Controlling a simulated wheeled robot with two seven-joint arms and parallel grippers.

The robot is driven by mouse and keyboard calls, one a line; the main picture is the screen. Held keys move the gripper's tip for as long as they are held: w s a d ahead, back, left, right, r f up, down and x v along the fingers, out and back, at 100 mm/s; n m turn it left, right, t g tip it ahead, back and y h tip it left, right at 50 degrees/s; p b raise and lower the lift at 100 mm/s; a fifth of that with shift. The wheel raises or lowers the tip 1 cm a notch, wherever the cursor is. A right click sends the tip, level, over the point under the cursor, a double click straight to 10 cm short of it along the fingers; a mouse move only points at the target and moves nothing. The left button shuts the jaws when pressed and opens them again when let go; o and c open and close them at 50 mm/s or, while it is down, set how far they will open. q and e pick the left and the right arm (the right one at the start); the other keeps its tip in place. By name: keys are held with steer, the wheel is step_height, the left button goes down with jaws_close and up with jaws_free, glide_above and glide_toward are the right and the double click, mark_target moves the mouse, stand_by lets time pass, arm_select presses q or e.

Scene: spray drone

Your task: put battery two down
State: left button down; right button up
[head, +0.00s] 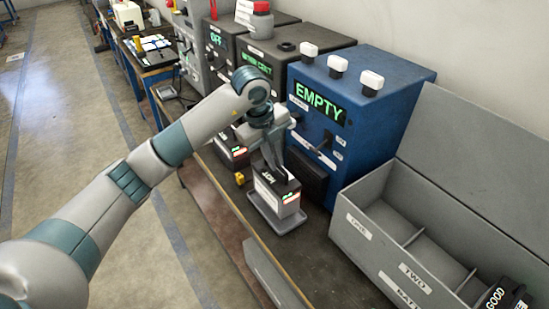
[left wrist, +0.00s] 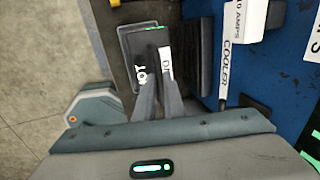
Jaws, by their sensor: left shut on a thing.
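A dark-topped battery (head: 277,196) with a pale lower part and a green-lit display stands upright at the grey tray (head: 262,220) on the bench; whether its base touches the tray is hard to tell. Its top reads "HOT". My left gripper (head: 275,166) reaches down from above and is shut on the battery. In the left wrist view the fingers (left wrist: 158,92) meet the battery top (left wrist: 148,42), which reads "HOT". A number on this battery is not readable. My right gripper is not in view.
A blue machine (head: 335,115) showing "EMPTY" stands behind the tray. A grey compartment box (head: 365,232) labelled "ONE" and "TWO" is at the right, with a dark battery marked "GOOD" (head: 505,298) at its near end. Another battery (head: 233,152) stands farther left, by a small yellow object (head: 240,178).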

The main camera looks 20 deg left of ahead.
mark_target(276, 174)
arm_select(q)
steer(key=shift+f+p, duration=0.75)
steer(key=shift+f, duration=0.95)
steer(key=shift+w, duration=0.1)
steer(key=c, duration=1.9)
jaws_free()
steer(key=shift+f, duration=0.25)
steer(key=shift+o, duration=0.3)
steer(key=shift+s+r, duration=0.1)
steer(key=shift+s, duration=0.15)
steer(key=shift+w, duration=0.1)
